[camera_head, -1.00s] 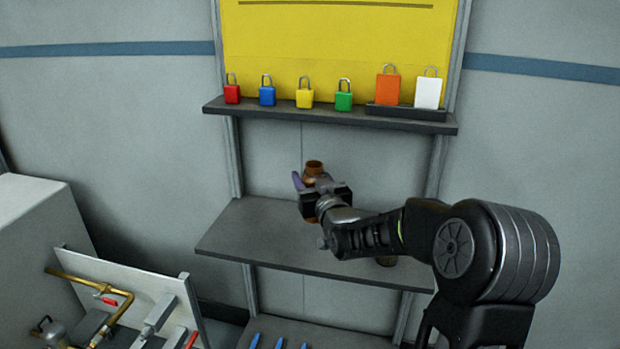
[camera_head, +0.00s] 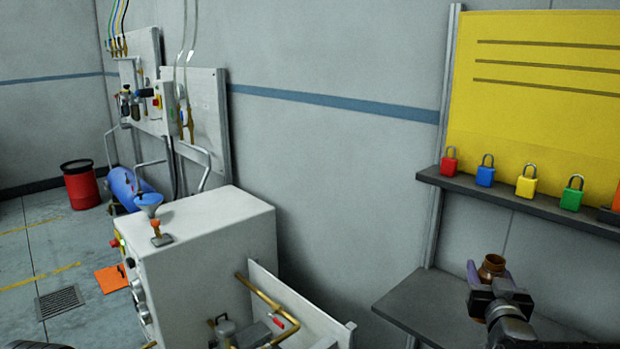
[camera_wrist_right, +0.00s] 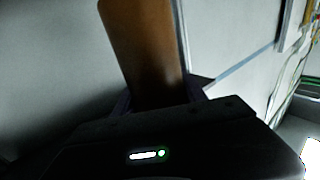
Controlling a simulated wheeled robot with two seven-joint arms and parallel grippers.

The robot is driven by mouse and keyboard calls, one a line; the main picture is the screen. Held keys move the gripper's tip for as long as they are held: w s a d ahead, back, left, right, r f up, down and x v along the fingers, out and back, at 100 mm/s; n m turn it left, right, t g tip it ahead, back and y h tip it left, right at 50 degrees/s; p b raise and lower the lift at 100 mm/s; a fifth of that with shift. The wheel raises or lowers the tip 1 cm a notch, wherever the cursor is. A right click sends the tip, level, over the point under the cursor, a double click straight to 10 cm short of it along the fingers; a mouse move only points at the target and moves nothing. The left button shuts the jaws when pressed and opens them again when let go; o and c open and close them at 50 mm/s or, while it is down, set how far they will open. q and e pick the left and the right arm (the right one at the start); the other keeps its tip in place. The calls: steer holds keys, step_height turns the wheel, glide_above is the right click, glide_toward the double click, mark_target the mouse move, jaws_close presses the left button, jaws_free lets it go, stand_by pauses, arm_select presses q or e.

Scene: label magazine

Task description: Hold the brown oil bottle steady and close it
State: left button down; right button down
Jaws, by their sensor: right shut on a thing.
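The brown oil bottle (camera_head: 492,265) is at the lower right of the head view, above the grey lower shelf (camera_head: 415,300). Its neck and rim show, and the mouth looks open, with no cap seen on it. My right gripper (camera_head: 489,281) is shut on the bottle, its purple fingers on either side. The gripper hides the lower part, so I cannot tell whether the bottle touches the shelf. In the right wrist view the bottle (camera_wrist_right: 143,50) rises between the fingers (camera_wrist_right: 158,100). My left gripper is in neither view.
An upper shelf (camera_head: 520,202) with several coloured padlocks (camera_head: 526,182) hangs above the bottle, under a yellow board (camera_head: 540,90). The left end of the lower shelf is bare.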

steer(key=a+f+n+y+p, duration=0.1)
steer(key=a+p, duration=0.3)
steer(key=a, duration=0.7)
steer(key=a+f+n+y+p, duration=0.2)
steer(key=a+f+y+p, duration=0.2)
steer(key=a, duration=0.8)
steer(key=shift+s+a+f+n+t+y+p, duration=0.3)
steer(key=shift+s+t+p, duration=0.1)
steer(key=shift+p, duration=0.15)
steer(key=s+a+f+n+g+y, duration=0.2)
steer(key=s+a+f+n+y, duration=0.1)
steer(key=a, duration=0.4)
steer(key=s+a+f+n+g+y, duration=0.2)
steer(key=s+a+f+n+y, duration=0.1)
steer(key=s+a+n+y, duration=0.2)
steer(key=s+a+y, duration=0.2)
steer(key=a+y, duration=0.1)
steer(key=shift+s+a+f+y, duration=0.2)
steer(key=shift+f+y, duration=0.1)
steer(key=shift+f, duration=0.1)
